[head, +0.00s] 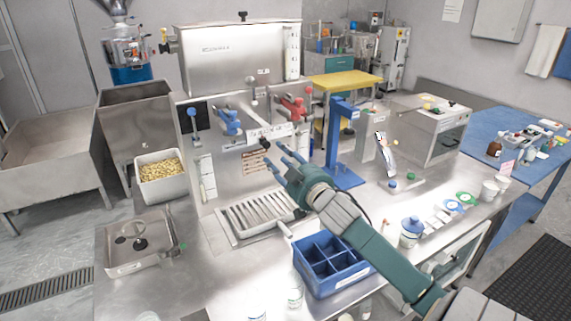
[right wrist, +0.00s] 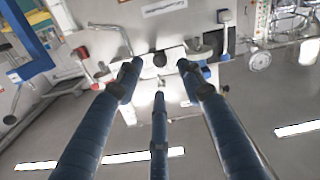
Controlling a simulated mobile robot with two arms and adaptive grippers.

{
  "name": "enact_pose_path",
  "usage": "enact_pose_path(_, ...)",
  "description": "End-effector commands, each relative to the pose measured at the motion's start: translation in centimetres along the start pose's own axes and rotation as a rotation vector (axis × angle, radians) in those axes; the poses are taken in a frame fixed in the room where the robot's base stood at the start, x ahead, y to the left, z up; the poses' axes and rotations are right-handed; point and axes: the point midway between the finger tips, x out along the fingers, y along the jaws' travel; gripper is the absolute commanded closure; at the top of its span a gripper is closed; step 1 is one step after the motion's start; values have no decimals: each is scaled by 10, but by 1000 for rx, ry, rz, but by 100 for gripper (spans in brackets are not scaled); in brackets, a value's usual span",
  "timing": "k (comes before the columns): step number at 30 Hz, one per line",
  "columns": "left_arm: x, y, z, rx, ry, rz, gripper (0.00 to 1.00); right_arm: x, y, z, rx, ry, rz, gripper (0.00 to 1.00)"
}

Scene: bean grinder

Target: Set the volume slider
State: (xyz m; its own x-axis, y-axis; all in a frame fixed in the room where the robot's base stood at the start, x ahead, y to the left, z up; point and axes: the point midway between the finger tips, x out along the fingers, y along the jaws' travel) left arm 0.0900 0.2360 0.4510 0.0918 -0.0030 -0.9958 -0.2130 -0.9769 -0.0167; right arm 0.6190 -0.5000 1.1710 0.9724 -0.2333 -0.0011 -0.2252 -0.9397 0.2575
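The steel grinder machine (head: 232,60) stands at the back, with a front panel below its hopper. A small dark knob (head: 265,144) sits on the panel near a brown label; I cannot tell for sure whether it is the volume slider. A white scale strip (head: 207,178) is at the panel's left. My right gripper (head: 280,163) reaches in front of the panel with its blue fingers spread and empty. In the right wrist view, a dark round knob (right wrist: 160,59) shows beyond the open fingertips (right wrist: 159,80); contact cannot be made out. My left gripper is out of view.
A blue handle (head: 229,121) and a red handle (head: 294,106) jut from the panel. A blue stand (head: 339,140) is right of the gripper. A drain grate (head: 258,215) and a blue divided crate (head: 312,283) lie below.

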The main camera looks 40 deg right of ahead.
Motion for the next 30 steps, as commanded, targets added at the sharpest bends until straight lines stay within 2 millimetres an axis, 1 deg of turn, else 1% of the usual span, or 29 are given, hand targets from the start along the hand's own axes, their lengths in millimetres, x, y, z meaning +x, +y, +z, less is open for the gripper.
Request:
enact_pose_path(1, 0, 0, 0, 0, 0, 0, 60, -9, -1, 2, 0, -3, -1, 62)
enact_pose_path(3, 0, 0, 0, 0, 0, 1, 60, -18, -1, 2, 1, -3, 0, 62)
enact_pose_path(6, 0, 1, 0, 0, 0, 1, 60, -28, 0, 1, -1, -3, 0, 62)
enact_pose_path(9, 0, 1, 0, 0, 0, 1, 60, -33, 0, 0, -1, -2, 0, 62)
enact_pose_path(30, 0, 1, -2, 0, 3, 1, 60, -34, 0, 0, -1, -1, 0, 62)
